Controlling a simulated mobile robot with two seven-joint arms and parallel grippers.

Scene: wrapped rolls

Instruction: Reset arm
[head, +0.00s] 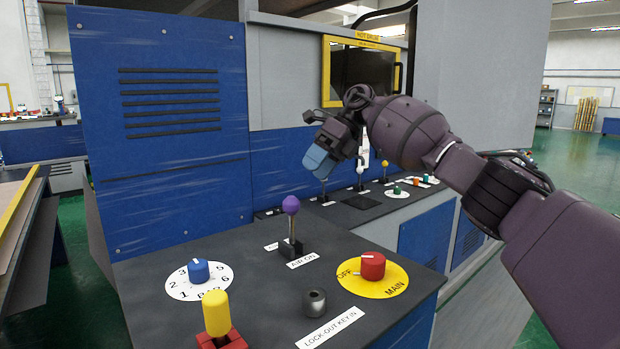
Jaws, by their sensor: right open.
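My right arm comes in from the right, and my right gripper (322,160) is in the air above the back part of the control bench. Its blue-tipped fingers point down and left. They are seen edge-on, and I see nothing held in them. The gripper is above and behind the purple-knobbed lever (291,206), apart from it. My left gripper is not in view.
The bench top (255,260) carries a blue dial (199,271), a red switch (373,266) on a yellow disc, a yellow-handled lever (216,313) and a lock-out key socket (315,302). A blue cabinet (165,160) stands behind. Green floor lies at the far right.

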